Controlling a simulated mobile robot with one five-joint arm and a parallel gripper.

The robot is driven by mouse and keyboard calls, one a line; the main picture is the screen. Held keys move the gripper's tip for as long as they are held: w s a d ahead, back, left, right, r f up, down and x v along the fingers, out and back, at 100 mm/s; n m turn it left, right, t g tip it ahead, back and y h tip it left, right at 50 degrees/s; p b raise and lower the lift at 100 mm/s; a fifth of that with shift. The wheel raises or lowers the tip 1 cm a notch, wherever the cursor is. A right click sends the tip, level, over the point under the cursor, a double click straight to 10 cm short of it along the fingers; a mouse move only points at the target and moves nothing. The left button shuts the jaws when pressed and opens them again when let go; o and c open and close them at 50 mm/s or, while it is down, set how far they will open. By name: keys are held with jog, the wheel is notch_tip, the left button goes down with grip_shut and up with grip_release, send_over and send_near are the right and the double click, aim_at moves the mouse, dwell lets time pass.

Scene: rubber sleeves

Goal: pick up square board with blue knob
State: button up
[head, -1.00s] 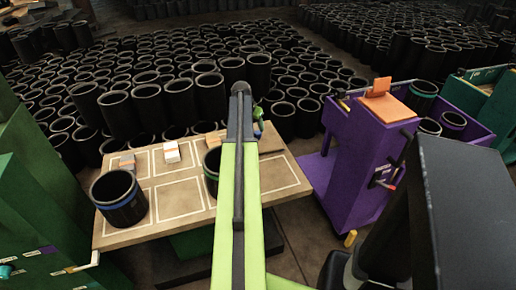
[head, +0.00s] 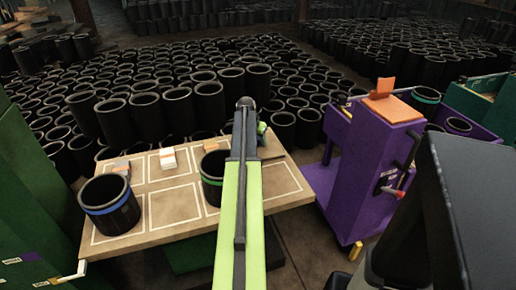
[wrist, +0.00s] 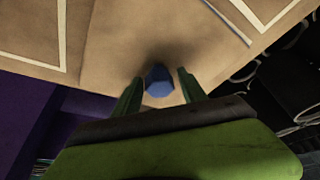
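The blue knob (wrist: 158,82) shows in the wrist view, between and slightly below the tips of my gripper (wrist: 160,74). The two green fingers are apart, one on each side of the knob, with gaps visible. The board under the knob is tan like the table, and its outline is hard to tell; a thin grey line at upper right may be its edge. In the head view my arm hides most of this spot. A brown flat piece (head: 270,146) shows just right of the arm's tip at the table's far right; I cannot tell whether it is the board.
The table (head: 165,232) has white outlined squares, a blue-banded black sleeve (head: 109,205), a green-banded sleeve (head: 211,180) close left of my arm, and small blocks (head: 168,158). A purple stand (head: 368,160) is at right. Many black sleeves fill the floor behind.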

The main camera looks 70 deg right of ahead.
grip_shut()
dwell(0.3)
